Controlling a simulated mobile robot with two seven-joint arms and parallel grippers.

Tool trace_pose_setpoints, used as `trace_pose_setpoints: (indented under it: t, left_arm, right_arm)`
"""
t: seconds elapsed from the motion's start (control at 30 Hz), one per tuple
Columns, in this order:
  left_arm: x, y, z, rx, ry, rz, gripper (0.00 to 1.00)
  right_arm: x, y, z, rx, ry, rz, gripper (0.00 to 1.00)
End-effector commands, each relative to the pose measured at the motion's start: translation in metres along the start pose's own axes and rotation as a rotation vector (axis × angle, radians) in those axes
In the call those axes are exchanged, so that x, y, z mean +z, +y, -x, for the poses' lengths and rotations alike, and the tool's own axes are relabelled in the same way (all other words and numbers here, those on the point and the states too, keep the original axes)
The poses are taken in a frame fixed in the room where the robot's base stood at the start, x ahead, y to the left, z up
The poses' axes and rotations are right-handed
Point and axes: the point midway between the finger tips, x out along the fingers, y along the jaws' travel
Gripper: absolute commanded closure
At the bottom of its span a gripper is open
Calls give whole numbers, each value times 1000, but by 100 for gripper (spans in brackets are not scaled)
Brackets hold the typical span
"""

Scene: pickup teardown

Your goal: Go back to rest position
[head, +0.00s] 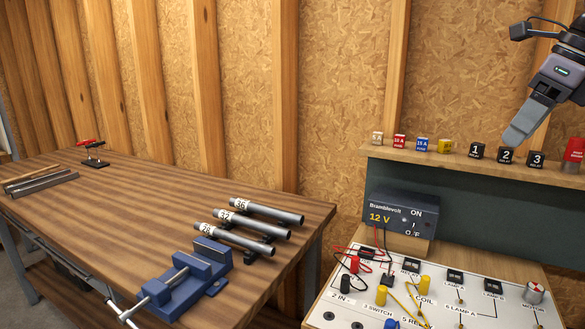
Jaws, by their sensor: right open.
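My right gripper (522,130) is at the upper right, its arm coming in from the right edge. Its grey finger points down and left, close to the numbered blocks on the shelf (400,157) in the picture. I cannot tell whether it touches any of them. The gripper is open and nothing shows in it. My left gripper is not in view.
The shelf holds several small blocks, including block 2 (507,156). Below are a Bramblevolt 12 V supply (400,215) and a wired circuit board (470,307). A wooden workbench (130,215) at left carries a blue vise (185,275) and labelled tubes (268,212).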

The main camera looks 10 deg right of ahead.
Motion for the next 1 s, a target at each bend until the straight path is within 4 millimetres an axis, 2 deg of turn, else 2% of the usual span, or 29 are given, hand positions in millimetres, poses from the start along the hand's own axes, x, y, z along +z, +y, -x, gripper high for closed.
trace_pose_setpoints:
  t: [0.03, 0.27, 0.5, 0.6, 0.8, 1.0]
  left_arm:
    - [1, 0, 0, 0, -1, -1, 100]
    - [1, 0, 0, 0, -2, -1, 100]
    - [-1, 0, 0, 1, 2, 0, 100]
    - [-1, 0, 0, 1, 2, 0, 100]
    - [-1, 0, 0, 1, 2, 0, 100]
    - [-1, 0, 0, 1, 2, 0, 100]
  right_arm:
    - [12, 9, -19, 32, -5, 28, 39]
    - [60, 64, -96, 229, -98, 126, 39]
    - [95, 152, -180, 559, -226, 135, 39]
    - [102, 190, -206, 713, -281, 91, 39]
    - [107, 255, -243, 1022, -383, -89, 39]
    - [105, 294, -267, 1299, -465, -384, 39]
